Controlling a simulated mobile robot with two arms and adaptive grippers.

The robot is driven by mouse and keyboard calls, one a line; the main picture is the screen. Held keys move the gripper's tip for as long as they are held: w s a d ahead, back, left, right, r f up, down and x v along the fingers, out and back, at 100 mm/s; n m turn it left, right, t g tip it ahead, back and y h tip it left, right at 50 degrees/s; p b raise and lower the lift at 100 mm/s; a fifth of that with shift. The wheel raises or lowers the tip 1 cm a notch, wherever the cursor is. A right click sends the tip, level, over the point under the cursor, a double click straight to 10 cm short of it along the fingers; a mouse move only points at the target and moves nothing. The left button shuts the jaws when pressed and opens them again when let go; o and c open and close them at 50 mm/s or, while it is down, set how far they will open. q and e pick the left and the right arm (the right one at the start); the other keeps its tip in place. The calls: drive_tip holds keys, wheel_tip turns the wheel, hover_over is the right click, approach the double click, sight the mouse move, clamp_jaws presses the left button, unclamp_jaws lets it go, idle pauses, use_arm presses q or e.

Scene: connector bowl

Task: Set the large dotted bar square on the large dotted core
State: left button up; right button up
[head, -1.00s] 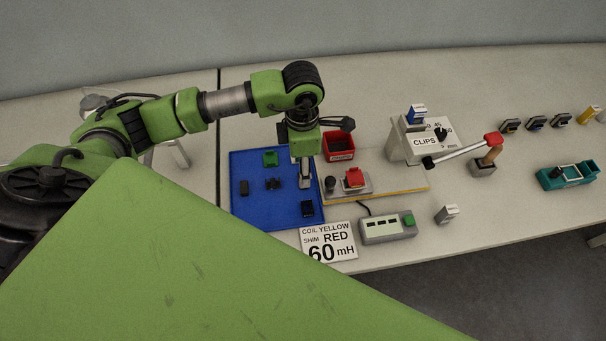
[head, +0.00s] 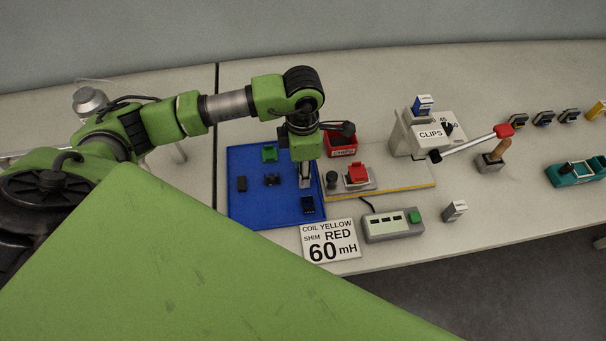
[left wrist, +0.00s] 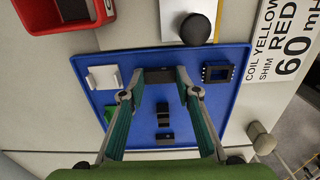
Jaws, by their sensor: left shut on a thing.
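My left gripper (head: 304,184) points down over the right part of the blue tray (head: 245,210). In the left wrist view the gripper (left wrist: 160,76) is shut on a dark bar (left wrist: 160,75), held crosswise between the fingertips. I cannot make out dots on it. A dark square core with pale dots round its edge (left wrist: 217,72) lies in the tray, apart from the bar and to its right. In the head view this core (head: 307,205) is just in front of the gripper. My right gripper is out of view.
The tray also holds a green piece (head: 269,153), a dark bar (head: 241,184), a small dark piece (head: 271,179) and a pale piece (left wrist: 103,77). A red bin (head: 341,145), a fixture with a red block (head: 357,173) and a sign (head: 330,241) stand close by.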

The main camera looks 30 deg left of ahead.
use_arm(q)
drive_tip(key=shift+r, duration=0.15)
drive_tip(key=shift+r+p, duration=1.35)
drive_tip(key=shift+r, duration=1.05)
